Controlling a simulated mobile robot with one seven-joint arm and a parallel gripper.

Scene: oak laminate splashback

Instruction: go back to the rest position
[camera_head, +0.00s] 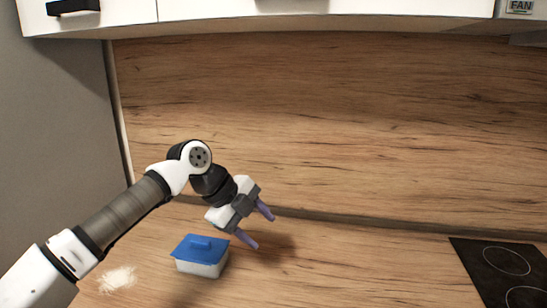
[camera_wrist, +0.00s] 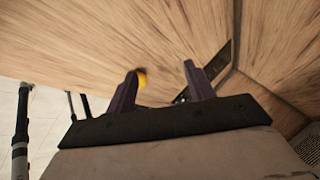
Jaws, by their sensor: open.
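My gripper (camera_head: 264,232) is open and empty, held above the wooden counter near the splashback, with its purple fingers pointing right and down. It sits up and to the right of a white container with a blue lid (camera_head: 201,248). In the wrist view, both dark purple fingers of my gripper (camera_wrist: 161,70) stand apart with nothing held between them. A yellow thing (camera_wrist: 142,77) shows partly behind the left finger; I cannot tell what it is.
A patch of white powder (camera_head: 118,279) lies on the counter (camera_head: 345,275) left of the container. A black cooktop (camera_head: 505,270) is at the right. White wall cabinets (camera_head: 330,10) hang above the wood splashback (camera_head: 350,130). The counter between container and cooktop is clear.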

